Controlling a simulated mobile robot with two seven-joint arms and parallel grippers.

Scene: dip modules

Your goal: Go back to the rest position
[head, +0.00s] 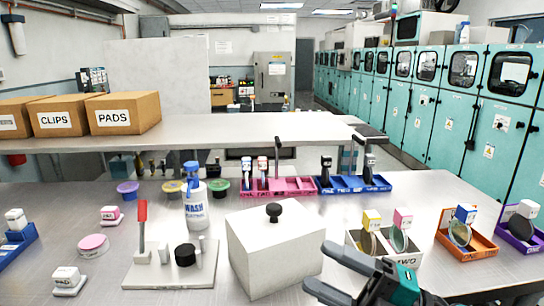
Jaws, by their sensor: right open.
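My right gripper (318,267) comes in from the bottom right of the head view. Its two dark fingers point left and are apart, with nothing between them. It is just in front of and to the right of a white box with a black knob (276,249). A small tray with yellow-topped and pink-topped modules (381,239) stands behind it. My left gripper is not in view.
A steel table (455,192) carries a white wash bottle (196,204), a press with a red handle (142,215), pink racks (278,187), blue racks (352,184), an orange tray (466,246) and a purple tray (523,240). Boxes (124,112) stand on the raised shelf.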

